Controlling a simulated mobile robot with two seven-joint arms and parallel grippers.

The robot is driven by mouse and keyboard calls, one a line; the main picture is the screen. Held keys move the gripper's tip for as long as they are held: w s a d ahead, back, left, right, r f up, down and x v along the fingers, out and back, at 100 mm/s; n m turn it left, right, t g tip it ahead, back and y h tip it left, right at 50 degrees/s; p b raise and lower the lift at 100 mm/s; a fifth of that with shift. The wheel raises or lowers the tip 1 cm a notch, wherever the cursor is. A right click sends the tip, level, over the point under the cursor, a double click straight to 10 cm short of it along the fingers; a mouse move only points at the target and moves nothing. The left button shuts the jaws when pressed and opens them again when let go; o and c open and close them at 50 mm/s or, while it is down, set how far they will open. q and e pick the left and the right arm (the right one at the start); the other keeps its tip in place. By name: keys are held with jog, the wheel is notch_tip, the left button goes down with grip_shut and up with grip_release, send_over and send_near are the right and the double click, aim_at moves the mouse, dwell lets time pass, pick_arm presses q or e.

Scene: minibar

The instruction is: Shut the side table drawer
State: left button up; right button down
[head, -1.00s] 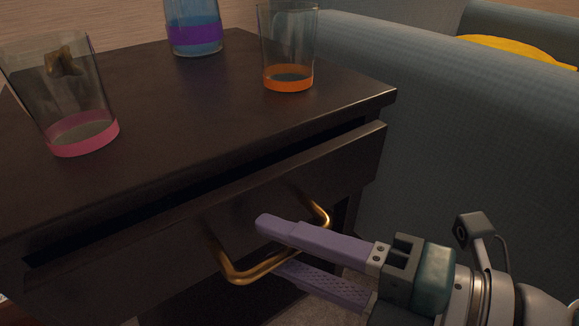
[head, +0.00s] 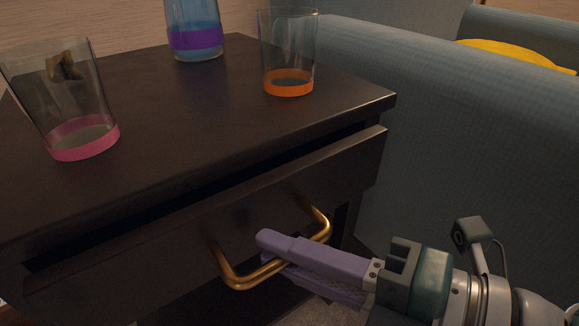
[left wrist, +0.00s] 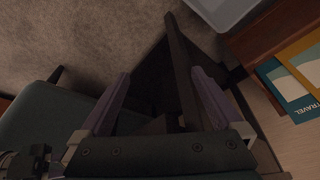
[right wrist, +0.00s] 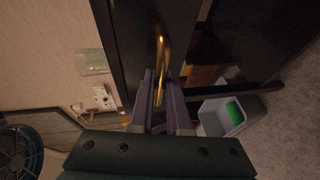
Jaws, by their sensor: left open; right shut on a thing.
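The dark side table (head: 180,105) fills the left and middle of the head view. Its drawer (head: 120,262) stands a little way out, with a dark gap under the tabletop. A brass handle (head: 240,283) is on the drawer front. My right gripper (head: 265,250) is shut on the handle, one finger above the bar and one below. In the right wrist view the handle (right wrist: 160,62) runs between the purple fingers. My left gripper (left wrist: 160,95) shows only in the left wrist view; it is open, with a dark edge of furniture between its fingers.
On the tabletop stand a pink-banded glass (head: 82,138), an orange-banded glass (head: 288,82) and a blue bottle (head: 195,40). A blue-grey sofa (head: 450,150) stands close on the right. A grey bin (right wrist: 225,115) is on the floor in the right wrist view.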

aim_at(259, 226)
dwell(0.4)
dwell(0.5)
jog(key=w+a, duration=0.2)
jog(key=w, duration=0.1)
jog(key=shift+w+a, duration=0.1)
jog(key=shift+a, duration=0.05)
jog(key=c, duration=1.3)
grip_release()
jog(key=o, duration=0.4)
jog(key=shift+w+a, duration=0.1)
